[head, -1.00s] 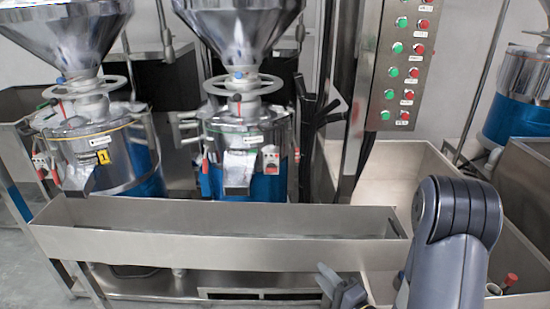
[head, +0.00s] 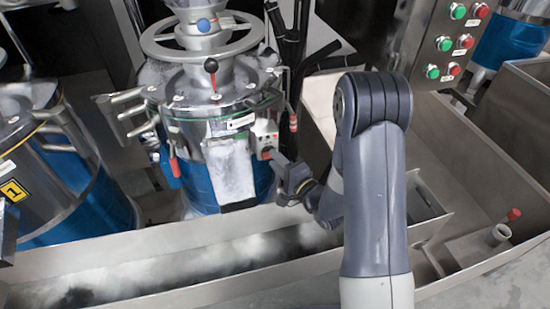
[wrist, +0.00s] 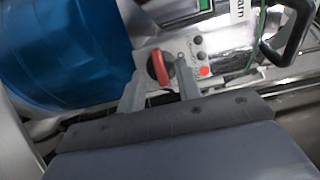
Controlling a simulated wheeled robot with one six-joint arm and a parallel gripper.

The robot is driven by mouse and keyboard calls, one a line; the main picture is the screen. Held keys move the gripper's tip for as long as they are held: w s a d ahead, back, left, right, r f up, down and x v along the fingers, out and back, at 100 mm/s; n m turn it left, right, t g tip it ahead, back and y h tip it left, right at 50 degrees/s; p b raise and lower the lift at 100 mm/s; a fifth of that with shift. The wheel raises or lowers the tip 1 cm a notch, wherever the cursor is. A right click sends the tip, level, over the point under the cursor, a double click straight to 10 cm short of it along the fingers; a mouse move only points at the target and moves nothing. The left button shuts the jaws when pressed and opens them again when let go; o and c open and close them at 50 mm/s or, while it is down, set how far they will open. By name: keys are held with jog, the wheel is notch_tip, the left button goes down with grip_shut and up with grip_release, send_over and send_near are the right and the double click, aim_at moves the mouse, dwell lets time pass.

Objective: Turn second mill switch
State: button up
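The second mill (head: 215,110) stands in the middle of the head view, with a steel top and a blue lower body. Its switch box (head: 264,136) is on the right of its front, beside the steel chute. In the wrist view the switch is a red knob (wrist: 160,68) on a dark round base, with small dark and red buttons to its right. My gripper (head: 274,158) is at the switch box. In the wrist view my gripper (wrist: 160,82) is open, with one finger on each side of the red knob. Gaps show, and contact cannot be told.
The first mill (head: 55,165), marked with a yellow 1, stands at left. A long steel trough (head: 180,250) runs below the mills. A control panel (head: 452,45) with green and red buttons is at upper right. Black pipes (head: 300,60) rise right of the second mill.

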jog(key=shift+w+a, duration=0.25)
jog(key=shift+w, duration=0.05)
grip_shut()
dwell(0.3)
